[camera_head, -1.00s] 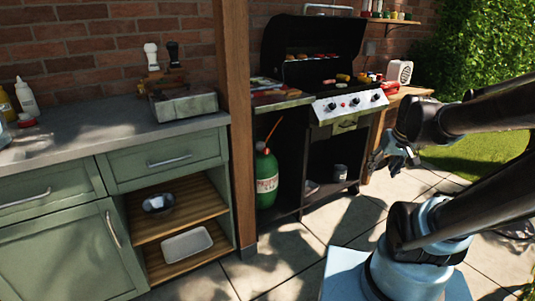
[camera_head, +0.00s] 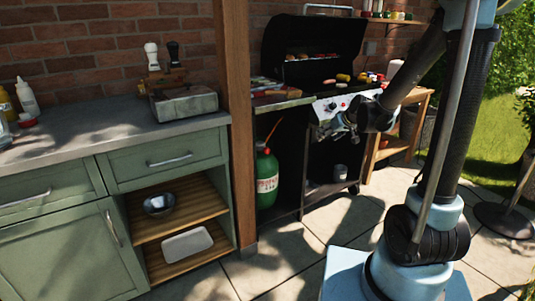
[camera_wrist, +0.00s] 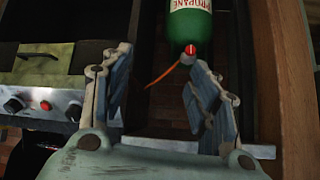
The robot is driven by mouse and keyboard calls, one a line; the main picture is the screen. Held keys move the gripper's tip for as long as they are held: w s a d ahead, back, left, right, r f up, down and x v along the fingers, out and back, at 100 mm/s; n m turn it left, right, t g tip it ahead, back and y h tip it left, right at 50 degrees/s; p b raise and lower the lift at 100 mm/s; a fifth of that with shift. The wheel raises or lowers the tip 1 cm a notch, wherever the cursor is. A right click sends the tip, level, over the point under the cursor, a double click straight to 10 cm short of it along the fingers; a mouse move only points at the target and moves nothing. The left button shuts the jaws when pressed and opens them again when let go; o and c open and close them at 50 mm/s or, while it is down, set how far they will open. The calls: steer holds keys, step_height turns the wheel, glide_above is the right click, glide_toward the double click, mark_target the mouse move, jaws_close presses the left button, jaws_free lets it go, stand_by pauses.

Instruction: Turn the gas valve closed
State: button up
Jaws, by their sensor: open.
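The green propane bottle (camera_head: 267,182) stands upright under the left end of the grill, and its top also shows in the wrist view (camera_wrist: 190,22). The gas valve is a small red knob (camera_wrist: 191,49) on the bottle's neck, with an orange hose (camera_wrist: 163,75) running from it. In the head view the valve is too small to read. My gripper (camera_head: 338,124) is in front of the grill, right of the bottle and apart from it. In the wrist view its fingers (camera_wrist: 158,62) are spread and empty, with the valve just beyond the right fingertip.
A wooden post (camera_head: 237,130) rises just left of the bottle and shows at the right of the wrist view. The grill's knob panel (camera_wrist: 40,105) lies to the left there. A lower grill shelf (camera_head: 325,188) holds a small can. The green cabinet (camera_head: 75,240) is further left.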

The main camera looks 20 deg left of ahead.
steer(key=w+a+f+n+t+y, duration=0.1)
steer(key=w+a+f, duration=0.3)
steer(key=a, duration=0.2)
steer(key=w+a+f+n+y, duration=0.1)
steer(key=w+a+f, duration=0.2)
steer(key=a, duration=0.3)
steer(key=n+t+y, duration=0.1)
steer(key=y, duration=0.1)
glide_toward(267, 150)
steer(key=x, duration=1.1)
steer(key=shift+w+d+f, duration=0.1)
steer(key=shift+f, duration=0.05)
